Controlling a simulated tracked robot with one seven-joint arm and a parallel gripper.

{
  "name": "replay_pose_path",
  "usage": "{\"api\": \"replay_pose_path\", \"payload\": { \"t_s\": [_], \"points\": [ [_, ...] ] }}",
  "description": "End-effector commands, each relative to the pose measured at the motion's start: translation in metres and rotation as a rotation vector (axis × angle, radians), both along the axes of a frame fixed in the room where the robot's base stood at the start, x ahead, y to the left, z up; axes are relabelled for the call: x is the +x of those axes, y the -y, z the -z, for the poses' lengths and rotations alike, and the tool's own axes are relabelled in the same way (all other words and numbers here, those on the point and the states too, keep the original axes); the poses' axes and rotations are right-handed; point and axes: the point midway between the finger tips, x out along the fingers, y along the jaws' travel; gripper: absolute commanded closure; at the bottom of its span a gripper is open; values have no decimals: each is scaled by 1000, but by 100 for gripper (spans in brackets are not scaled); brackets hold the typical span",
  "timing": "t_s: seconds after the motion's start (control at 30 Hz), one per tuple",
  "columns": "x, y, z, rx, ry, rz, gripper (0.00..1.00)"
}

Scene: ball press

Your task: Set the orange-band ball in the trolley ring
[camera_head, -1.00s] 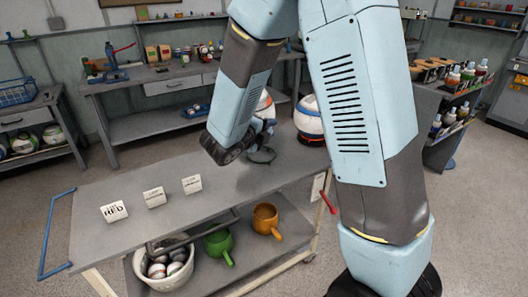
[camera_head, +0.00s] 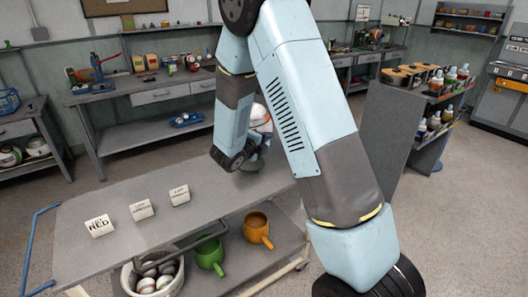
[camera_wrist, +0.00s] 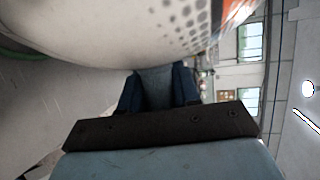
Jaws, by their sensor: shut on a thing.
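The orange-band ball (camera_head: 261,116) is white and shows partly behind my arm in the head view, above the trolley's far right end. In the wrist view the ball (camera_wrist: 130,25) fills the top, white with grey dots and an orange patch at the upper right. My gripper (camera_wrist: 158,88) is shut on the ball, its dark blue fingers against the underside. The trolley (camera_head: 95,250) has a grey top. A small dark ring-like shape (camera_head: 252,166) shows on its top under the ball, partly hidden by my wrist. I cannot tell whether ball and ring touch.
Three white label blocks (camera_head: 141,210) stand on the trolley's left part. Its lower shelf holds a bucket of balls (camera_head: 152,283), a green pot (camera_head: 209,252) and an orange pot (camera_head: 257,230). A bottle rack (camera_head: 410,125) stands right. Floor between is clear.

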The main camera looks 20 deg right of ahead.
Motion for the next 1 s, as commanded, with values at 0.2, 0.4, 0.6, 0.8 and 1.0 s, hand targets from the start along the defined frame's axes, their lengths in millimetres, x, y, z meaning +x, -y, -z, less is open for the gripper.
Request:
{"api": "replay_pose_path", "payload": {
  "t_s": [0.2,0.4,0.6,0.8,1.0],
  "points": [
    [9,5,11,0,3,0,100],
    [13,9,25,0,0,0,100],
    [13,8,46,0,0,-1,100],
    [13,8,48,1,3,-1,100],
    [13,8,51,1,3,-1,100]
  ]
}}
